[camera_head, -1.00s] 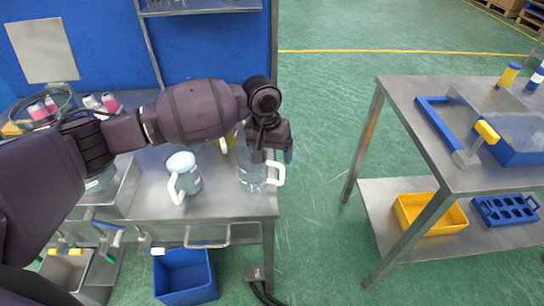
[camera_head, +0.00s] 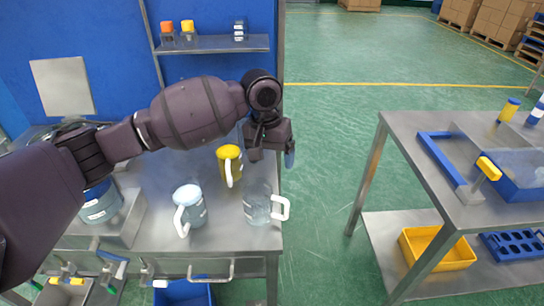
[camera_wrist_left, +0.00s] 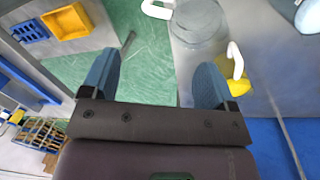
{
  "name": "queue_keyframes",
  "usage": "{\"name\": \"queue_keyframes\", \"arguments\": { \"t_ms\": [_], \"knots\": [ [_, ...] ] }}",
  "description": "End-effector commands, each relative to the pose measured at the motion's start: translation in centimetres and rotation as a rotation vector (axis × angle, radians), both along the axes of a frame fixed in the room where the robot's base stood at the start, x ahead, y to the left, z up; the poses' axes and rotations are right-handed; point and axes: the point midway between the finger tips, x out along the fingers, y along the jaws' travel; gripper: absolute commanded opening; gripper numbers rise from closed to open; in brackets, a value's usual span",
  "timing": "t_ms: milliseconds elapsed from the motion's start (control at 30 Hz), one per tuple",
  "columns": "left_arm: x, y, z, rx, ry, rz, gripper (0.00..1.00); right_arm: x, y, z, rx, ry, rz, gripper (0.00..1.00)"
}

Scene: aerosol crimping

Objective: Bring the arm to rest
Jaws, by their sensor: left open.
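My left gripper (camera_head: 272,157) hangs at the right end of my left arm, above the back right part of the metal bench. In the left wrist view its two blue-tipped fingers (camera_wrist_left: 151,88) stand wide apart with nothing between them. A clear jug with a white handle (camera_head: 258,206) stands on the bench in front of the gripper, apart from it. It also shows in the left wrist view (camera_wrist_left: 199,28), beyond the fingers. My right gripper is in neither view.
A yellow jug (camera_head: 230,166) and a light-blue-topped jug (camera_head: 188,208) stand on the bench (camera_head: 225,238). A shelf (camera_head: 213,44) with small bottles hangs behind. A second metal table (camera_head: 440,180) stands to the right, with green floor (camera_head: 325,190) free between.

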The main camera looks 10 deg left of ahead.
Motion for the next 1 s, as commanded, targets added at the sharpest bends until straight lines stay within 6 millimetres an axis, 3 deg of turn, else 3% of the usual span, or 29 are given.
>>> {"name": "queue_keyframes", "arguments": {
  "t_ms": [233,367,700,1000],
  "knots": [
    [-0.3,-0.2,-0.5,-0.004,0.0,-0.009,0.81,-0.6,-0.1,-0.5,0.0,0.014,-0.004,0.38],
    [-1.7,-0.7,-2.4,-0.026,-0.005,-0.048,0.81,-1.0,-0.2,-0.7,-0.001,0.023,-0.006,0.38],
    [-8.3,-2.5,-9.1,-0.135,-0.086,-0.181,0.81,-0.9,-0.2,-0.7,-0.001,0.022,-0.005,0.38],
    [-13.7,-2.0,-12.6,-0.2,-0.192,-0.194,0.81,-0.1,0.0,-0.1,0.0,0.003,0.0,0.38]
  ]
}}
